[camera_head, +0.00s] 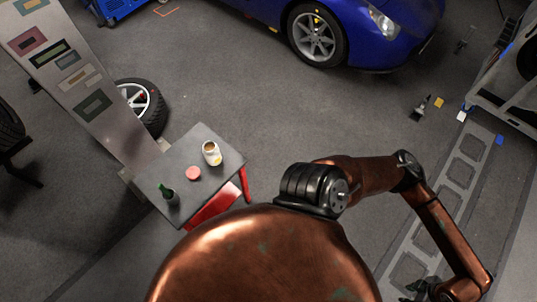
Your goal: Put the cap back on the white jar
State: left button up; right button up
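The white jar (213,158) stands upright near the far right corner of a small grey-topped table (210,134). It looks open on top, with brownish contents and a yellowish patch on its side. A round pinkish-red cap (193,174) lies flat on the table just left of and nearer than the jar, apart from it. My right arm bends down at the right, and its dark gripper (419,290) shows in part at the bottom edge, far from the table; its fingers are too small and cut off to read. My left gripper is not in view.
A green bottle (168,194) stands on the table's near left part. The table has red sides (214,205). A blue car (372,35) is far back. Open floor lies between.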

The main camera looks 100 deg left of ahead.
aim_at(211, 153)
jog(key=i, duration=0.75)
jog(key=u, duration=4.75)
jog(key=k, duration=0.8)
jog(key=z, duration=0.2)
jog(key=i, duration=1.7)
jog(key=u, duration=0.05)
